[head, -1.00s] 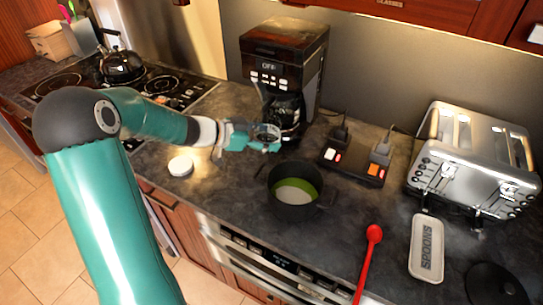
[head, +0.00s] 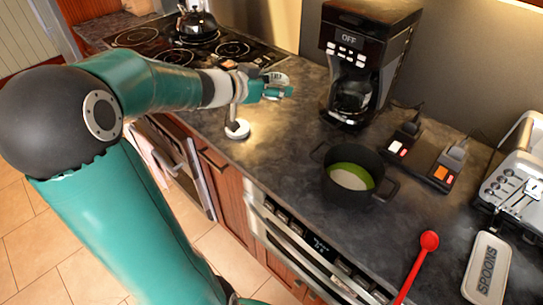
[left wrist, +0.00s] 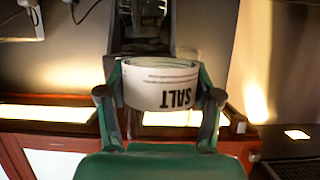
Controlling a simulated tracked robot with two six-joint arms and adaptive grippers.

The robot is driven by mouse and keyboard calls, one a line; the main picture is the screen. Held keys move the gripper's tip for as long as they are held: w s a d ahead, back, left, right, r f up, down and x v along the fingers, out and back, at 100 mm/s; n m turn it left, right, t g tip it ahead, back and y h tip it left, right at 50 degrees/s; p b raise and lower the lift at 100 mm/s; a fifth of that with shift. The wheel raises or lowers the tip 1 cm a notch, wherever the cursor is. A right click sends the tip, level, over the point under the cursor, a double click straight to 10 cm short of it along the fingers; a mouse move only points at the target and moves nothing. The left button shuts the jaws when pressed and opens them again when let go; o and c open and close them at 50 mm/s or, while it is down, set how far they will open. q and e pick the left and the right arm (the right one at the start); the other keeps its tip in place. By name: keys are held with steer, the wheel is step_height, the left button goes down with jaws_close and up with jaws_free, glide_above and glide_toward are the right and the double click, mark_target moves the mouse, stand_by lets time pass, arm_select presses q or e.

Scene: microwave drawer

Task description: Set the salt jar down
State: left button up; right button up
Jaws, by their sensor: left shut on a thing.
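The gripper is shut on the jar. In the head view the jar appears over the counter (head: 290,130) between the stove and the coffee maker. I cannot tell its height above the counter. My right gripper is out of view.
The coffee maker (head: 362,60) stands right of the jar, the stove (head: 150,43) with a kettle (head: 196,25) left. A dark pot (head: 352,178) stands to the right. Counter between these is clear.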

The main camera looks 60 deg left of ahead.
arm_select(q)
steer(key=b, duration=0.6)
glide_above(271, 152)
step_height(271, 152, down, 15)
steer(key=shift+f, duration=0.15)
steer(key=shift+f+b, duration=0.8)
steer(key=shift+f, duration=1.55)
steer(key=shift+f, duration=0.1)
steer(key=o, duration=1.2)
steer(key=shift+c, duration=0.2)
steer(key=p+v, duration=0.1)
steer(key=v, duration=1.1)
